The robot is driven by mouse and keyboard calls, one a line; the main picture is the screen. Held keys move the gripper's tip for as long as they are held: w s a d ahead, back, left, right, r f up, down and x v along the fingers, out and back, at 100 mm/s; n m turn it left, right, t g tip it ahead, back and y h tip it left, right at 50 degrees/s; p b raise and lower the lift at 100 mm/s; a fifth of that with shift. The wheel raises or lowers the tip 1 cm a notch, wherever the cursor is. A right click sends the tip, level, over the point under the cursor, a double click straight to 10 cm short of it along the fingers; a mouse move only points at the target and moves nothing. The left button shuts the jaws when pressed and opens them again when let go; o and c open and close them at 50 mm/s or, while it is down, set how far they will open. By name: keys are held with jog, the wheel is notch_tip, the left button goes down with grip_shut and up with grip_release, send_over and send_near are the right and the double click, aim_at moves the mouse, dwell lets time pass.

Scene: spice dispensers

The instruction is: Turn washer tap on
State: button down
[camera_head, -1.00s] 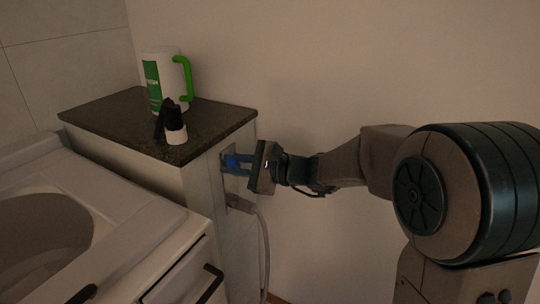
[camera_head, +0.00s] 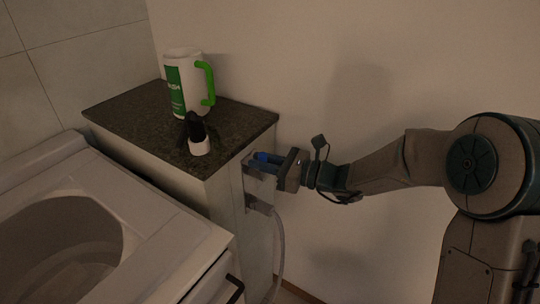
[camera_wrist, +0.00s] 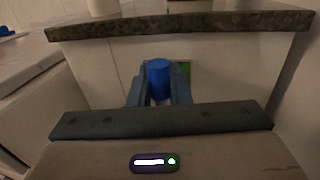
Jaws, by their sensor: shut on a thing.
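The washer tap has a blue knob (camera_wrist: 158,78), seen upright between my fingers in the wrist view. It also shows in the head view as a small blue spot (camera_head: 262,157) at the side of the low cabinet, just below its dark top. My gripper (camera_wrist: 159,88) is shut on the blue knob, with one finger on each side. In the head view my gripper (camera_head: 266,165) reaches in from the right. The tap's body is mostly hidden by the fingers. A pale hose (camera_head: 281,240) hangs down below the tap.
The cabinet's dark stone top (camera_head: 130,115) holds a white and green jug (camera_head: 186,85) and a small black and white bottle (camera_head: 198,140). A white washer (camera_head: 165,225) with an open round top stands at the left. A plain wall is behind my arm.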

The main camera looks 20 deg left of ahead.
jog(key=shift+f, duration=0.15)
dwell(0.3)
jog(key=c, duration=1.4)
grip_release()
jog(key=shift+w, duration=0.15)
jog(key=d, duration=0.4)
jog(key=d+p, duration=0.1)
jog(key=d, duration=0.9)
jog(key=shift+w, duration=0.3)
